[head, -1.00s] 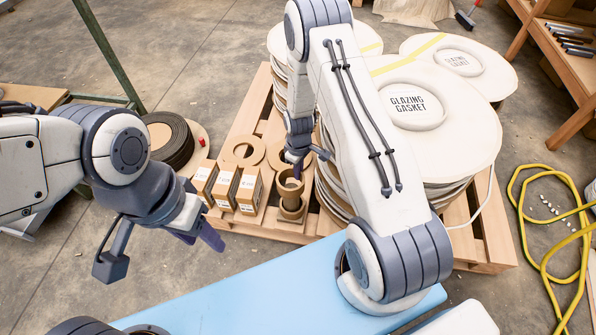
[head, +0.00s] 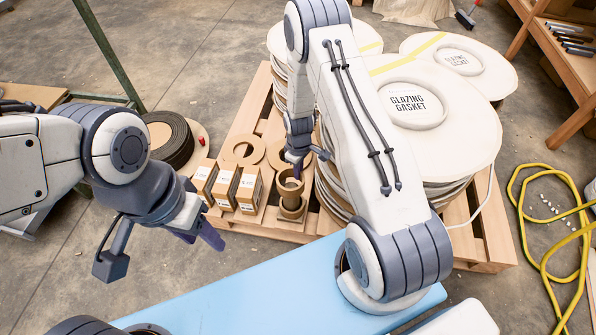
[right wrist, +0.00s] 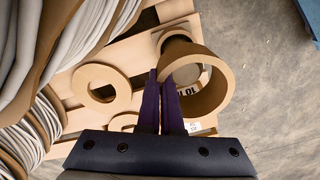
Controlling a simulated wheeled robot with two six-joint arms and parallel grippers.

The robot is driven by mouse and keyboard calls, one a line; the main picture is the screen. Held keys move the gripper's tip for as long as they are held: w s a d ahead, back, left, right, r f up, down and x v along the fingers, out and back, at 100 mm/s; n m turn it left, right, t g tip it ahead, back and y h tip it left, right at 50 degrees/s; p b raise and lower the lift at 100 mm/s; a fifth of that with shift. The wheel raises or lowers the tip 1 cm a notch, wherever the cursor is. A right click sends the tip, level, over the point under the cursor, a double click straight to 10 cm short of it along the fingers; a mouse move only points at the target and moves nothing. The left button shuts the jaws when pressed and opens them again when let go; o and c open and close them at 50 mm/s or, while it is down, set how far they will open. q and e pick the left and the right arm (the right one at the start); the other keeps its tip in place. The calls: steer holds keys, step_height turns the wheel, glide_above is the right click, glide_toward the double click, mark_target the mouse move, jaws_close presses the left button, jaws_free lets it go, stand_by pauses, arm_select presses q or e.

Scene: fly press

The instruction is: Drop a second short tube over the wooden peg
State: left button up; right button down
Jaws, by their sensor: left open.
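A tan short tube (head: 289,183) is held upright at the tip of my right gripper (head: 296,168). In the right wrist view the two purple fingers of my right gripper (right wrist: 163,95) are close together on the wall of this short tube (right wrist: 211,92). Below it stands a brown post, which I take for the wooden peg (head: 291,200), with another tan tube (head: 292,213) around its foot. I cannot tell whether the held tube surrounds the peg's top.
Several small cartons (head: 224,187) stand left of the peg on a wooden pallet (head: 480,235). Flat tan rings (head: 243,150) lie behind them. Tall white gasket coils (head: 450,120) stand close on the right. A light blue surface (head: 250,295) lies in front.

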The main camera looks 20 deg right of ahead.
steer(key=shift+f+b, duration=0.6)
steer(key=shift+f, duration=0.5)
stand_by(0.7)
steer(key=c, duration=1)
jaws_free()
steer(key=shift+s+a, duration=0.1)
steer(key=shift+a, duration=0.05)
steer(key=shift+c, duration=1.2)
steer(key=shift+o, duration=0.2)
steer(key=shift+o, duration=0.2)
